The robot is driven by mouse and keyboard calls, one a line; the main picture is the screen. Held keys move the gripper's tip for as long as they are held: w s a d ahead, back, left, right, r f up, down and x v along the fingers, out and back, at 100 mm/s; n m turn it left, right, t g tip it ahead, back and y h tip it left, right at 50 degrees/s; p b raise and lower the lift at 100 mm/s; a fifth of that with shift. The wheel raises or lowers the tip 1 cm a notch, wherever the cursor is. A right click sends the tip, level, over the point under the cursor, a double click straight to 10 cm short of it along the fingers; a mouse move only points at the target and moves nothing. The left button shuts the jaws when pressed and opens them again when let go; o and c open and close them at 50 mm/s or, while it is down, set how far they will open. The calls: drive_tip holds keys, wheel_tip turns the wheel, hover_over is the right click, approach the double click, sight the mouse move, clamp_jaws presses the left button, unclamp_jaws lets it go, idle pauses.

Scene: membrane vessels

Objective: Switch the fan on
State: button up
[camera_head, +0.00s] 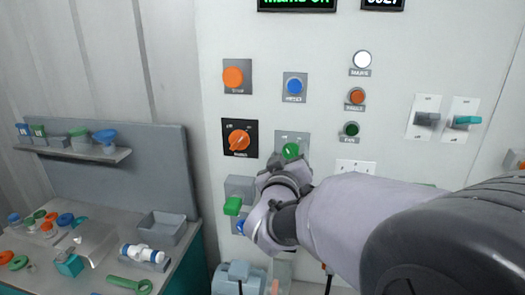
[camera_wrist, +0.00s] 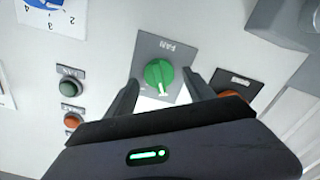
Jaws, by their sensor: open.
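The fan switch is a green rotary knob (camera_wrist: 159,73) on a grey plate marked FAN (camera_wrist: 172,52), in the upper middle of the wrist view. A pale pointer line on the knob points down in that view. In the head view the green knob (camera_head: 290,151) shows just above my gripper (camera_head: 284,168). My gripper (camera_wrist: 162,93) is open, with one dark finger on each side of the knob in the wrist view. I cannot tell whether the fingers touch it. The green lamp labelled FAN (camera_head: 351,130) looks dark.
An orange rotary knob (camera_head: 239,140) on a black plate is left of the fan knob. A blue button (camera_head: 294,86) sits above it. A green-handled switch (camera_head: 233,206) is at lower left. A cluttered bench (camera_head: 190,238) stands at far left.

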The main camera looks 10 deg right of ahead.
drive_tip(key=c, duration=1.3)
drive_tip(key=shift+c, duration=0.2)
drive_tip(key=shift+f+b, duration=0.1)
drive_tip(key=shift+b, duration=0.2)
drive_tip(key=shift+f+m+b, duration=0.1)
drive_tip(key=shift+m+b, duration=1)
drive_tip(key=shift+b, duration=0.05)
drive_tip(key=m+b, duration=0.2)
drive_tip(key=shift+s+d+m+b, duration=0.1)
drive_tip(key=shift+d+m+b, duration=0.05)
drive_tip(key=shift+m+b, duration=0.2)
drive_tip(key=m+b, duration=0.3)
drive_tip(key=m, duration=0.1)
drive_tip(key=shift+d, duration=0.1)
drive_tip(key=shift+m+b, duration=1.1)
drive_tip(key=shift+m, duration=0.35)
